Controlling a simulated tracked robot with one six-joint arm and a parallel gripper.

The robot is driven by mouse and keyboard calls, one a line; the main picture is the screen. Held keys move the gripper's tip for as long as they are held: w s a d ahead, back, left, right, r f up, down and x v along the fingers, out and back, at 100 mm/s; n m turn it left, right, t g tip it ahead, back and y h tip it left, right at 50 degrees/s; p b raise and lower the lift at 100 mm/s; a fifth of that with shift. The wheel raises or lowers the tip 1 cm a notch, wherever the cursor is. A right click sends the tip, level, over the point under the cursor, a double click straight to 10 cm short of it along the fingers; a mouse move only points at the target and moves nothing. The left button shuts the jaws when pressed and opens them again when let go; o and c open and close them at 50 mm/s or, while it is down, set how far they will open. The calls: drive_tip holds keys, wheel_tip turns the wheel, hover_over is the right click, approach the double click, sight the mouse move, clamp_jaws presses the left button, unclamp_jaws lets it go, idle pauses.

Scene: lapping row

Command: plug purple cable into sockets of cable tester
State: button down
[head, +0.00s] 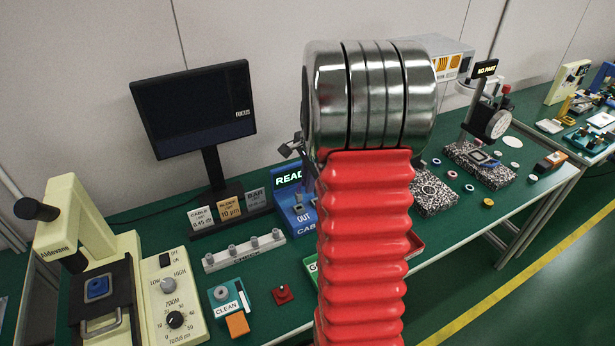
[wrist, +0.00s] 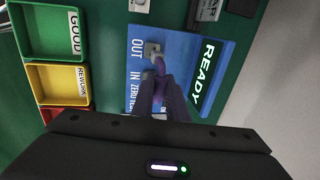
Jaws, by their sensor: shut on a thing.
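The blue cable tester (wrist: 205,47) lies below my gripper in the wrist view, with a lit READY display and OUT, IN and ZERO labels. In the head view the tester (head: 298,222) is partly covered by my red arm. The purple cable (wrist: 160,68) shows as a short bend at my gripper (wrist: 163,90), which is shut on it. A grey end piece (wrist: 153,49) sits at the OUT socket; I cannot tell whether it is seated. The IN socket area is largely covered by my fingers.
Green GOOD (wrist: 48,32) and yellow REWORK (wrist: 55,84) trays stand beside the tester. A monitor (head: 195,110), a microscope base (head: 175,305), a grey fixture bar (head: 243,250) and a CLEAN box (head: 228,298) stand left. Gauges on speckled bases stand right.

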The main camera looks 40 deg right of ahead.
drive_tip(key=shift+f, duration=0.6)
drive_tip(key=shift+f, duration=1.05)
idle(1.6)
drive_tip(key=c, duration=1.7)
unclamp_jaws()
drive_tip(key=shift+o, duration=0.2)
wheel_tip(320, 180, up, 13)
drive_tip(key=s, duration=0.2)
drive_tip(key=shift+s+a+r, duration=0.2)
drive_tip(key=shift+s+a, duration=0.1)
drive_tip(key=shift+a, duration=0.1)
